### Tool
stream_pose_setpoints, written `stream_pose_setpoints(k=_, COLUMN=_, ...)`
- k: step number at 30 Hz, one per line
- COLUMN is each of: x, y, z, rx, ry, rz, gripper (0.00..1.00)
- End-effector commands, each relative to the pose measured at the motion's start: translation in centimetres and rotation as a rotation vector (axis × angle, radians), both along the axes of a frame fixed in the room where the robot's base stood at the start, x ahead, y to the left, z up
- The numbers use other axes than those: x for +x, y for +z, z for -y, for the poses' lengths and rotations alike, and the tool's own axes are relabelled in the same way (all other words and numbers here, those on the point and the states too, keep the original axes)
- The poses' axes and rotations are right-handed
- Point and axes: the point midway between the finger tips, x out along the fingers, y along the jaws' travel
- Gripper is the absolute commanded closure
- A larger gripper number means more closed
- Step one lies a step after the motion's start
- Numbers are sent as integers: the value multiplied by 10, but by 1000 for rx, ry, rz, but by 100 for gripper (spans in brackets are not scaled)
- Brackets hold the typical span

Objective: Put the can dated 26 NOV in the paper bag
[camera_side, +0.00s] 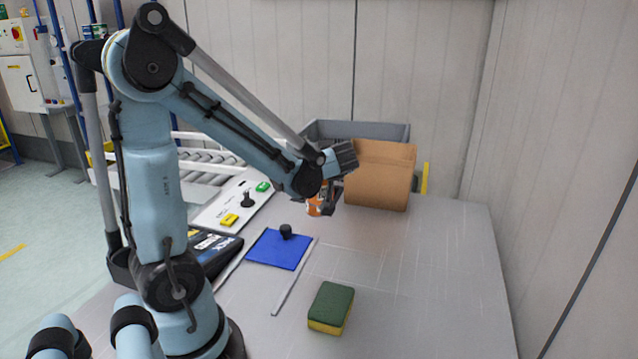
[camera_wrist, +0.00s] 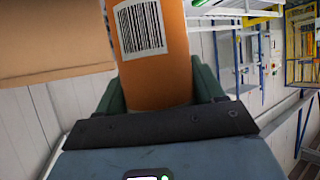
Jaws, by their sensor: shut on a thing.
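My gripper (camera_side: 329,207) is shut on an orange can (camera_side: 314,204), just left of the paper bag. In the wrist view the can (camera_wrist: 158,75) stands between the fingers with a white barcode label towards the camera. No date shows on the visible side, so I cannot tell which date it bears. The brown paper bag (camera_side: 380,175) stands upright at the back of the table, to the right of my gripper. Its edge also shows at the left of the wrist view (camera_wrist: 50,45). The inside of the bag is hidden.
A grey tote (camera_side: 390,131) stands behind the bag. A blue mat (camera_side: 275,252) with a small black object (camera_side: 286,231) lies in front, beside a thin rod (camera_side: 294,278). A green and yellow sponge (camera_side: 331,307) lies near the front. The table's right side is clear.

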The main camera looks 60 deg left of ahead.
Motion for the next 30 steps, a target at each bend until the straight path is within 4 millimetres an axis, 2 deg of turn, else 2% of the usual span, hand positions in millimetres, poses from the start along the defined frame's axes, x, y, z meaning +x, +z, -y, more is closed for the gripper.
stream_pose_setpoints(k=1, x=6, y=0, z=14, rx=1, ry=-89, rz=1, gripper=83)
stream_pose_setpoints(k=9, x=32, y=9, z=89, rx=1, ry=-558, rz=1, gripper=83)
stream_pose_setpoints(k=18, x=42, y=32, z=164, rx=0, ry=-973, rz=6, gripper=83)
stream_pose_setpoints(k=24, x=41, y=50, z=203, rx=-1, ry=-1172, rz=6, gripper=83)
stream_pose_setpoints(k=30, x=37, y=65, z=228, rx=1, ry=-1295, rz=4, gripper=83)
